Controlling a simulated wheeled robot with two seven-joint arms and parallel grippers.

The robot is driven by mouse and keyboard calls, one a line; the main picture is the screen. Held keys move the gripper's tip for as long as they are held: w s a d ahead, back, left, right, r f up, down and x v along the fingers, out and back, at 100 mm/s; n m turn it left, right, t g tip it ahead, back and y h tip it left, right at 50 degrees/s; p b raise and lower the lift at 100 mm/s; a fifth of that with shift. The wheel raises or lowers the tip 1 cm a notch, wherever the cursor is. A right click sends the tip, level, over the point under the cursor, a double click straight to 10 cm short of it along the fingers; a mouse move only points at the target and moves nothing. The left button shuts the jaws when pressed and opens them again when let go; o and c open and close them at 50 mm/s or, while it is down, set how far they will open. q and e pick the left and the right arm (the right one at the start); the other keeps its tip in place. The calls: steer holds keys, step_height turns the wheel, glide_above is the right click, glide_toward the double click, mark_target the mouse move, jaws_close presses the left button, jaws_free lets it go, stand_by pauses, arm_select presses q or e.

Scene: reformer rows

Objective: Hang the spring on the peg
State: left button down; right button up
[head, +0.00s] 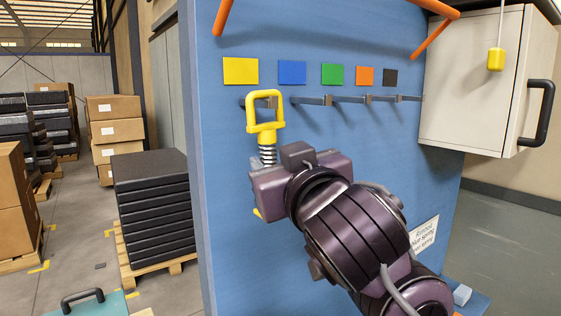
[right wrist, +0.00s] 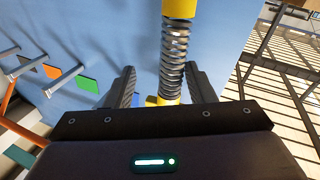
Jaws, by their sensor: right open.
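The spring (head: 267,154) is a metal coil with a yellow loop handle (head: 264,128) on top. It stands upright in front of the blue panel. The loop is at the peg (head: 272,101) under the yellow square (head: 241,71), and the peg shows within the loop; it appears to hang there. My right gripper (head: 268,172) is at the coil, below the handle. In the right wrist view the coil (right wrist: 175,45) runs between my two spread fingers (right wrist: 162,85), with a yellow end low down. The lower end is hidden by my gripper in the head view. My left gripper is not in view.
More pegs (head: 348,99) stick out to the right, under blue, green, orange and black squares. Orange hooks (head: 434,38) are above. A white cabinet (head: 483,85) is at the right. Black slabs on a pallet (head: 152,205) and cardboard boxes (head: 117,130) stand at the left.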

steer(key=f+b+v, duration=0.1)
steer(key=b+v, duration=0.2)
steer(key=v, duration=0.5)
steer(key=w+d+f+m+g+h, duration=0.1)
steer(key=d+f+g, duration=0.2)
steer(key=f, duration=0.8)
steer(key=w+d+f+m+g+h, duration=0.1)
steer(key=d+f+g, duration=0.15)
steer(key=f, duration=0.75)
steer(key=w+d+f+m+g+h, duration=0.15)
steer(key=d+f, duration=0.25)
steer(key=f, duration=0.7)
steer(key=s+d+f+g+h, duration=0.1)
steer(key=s+d+f+g, duration=0.3)
steer(key=s+f, duration=0.5)
steer(key=s+d+f+g+h, duration=0.1)
steer(key=s+d+f+g, duration=0.25)
steer(key=s+f, duration=0.55)
step_height(320, 180, down, 39)
steer(key=g+b, duration=0.1)
steer(key=b, duration=0.4)
steer(key=s+d+f+g+b, duration=0.1)
steer(key=s+d+f+b, duration=0.1)
steer(key=s+f, duration=1.6)
steer(key=shift+s+d+f+b, duration=0.4)
steer(key=shift+s+d, duration=0.1)
steer(key=shift+d, duration=0.3)
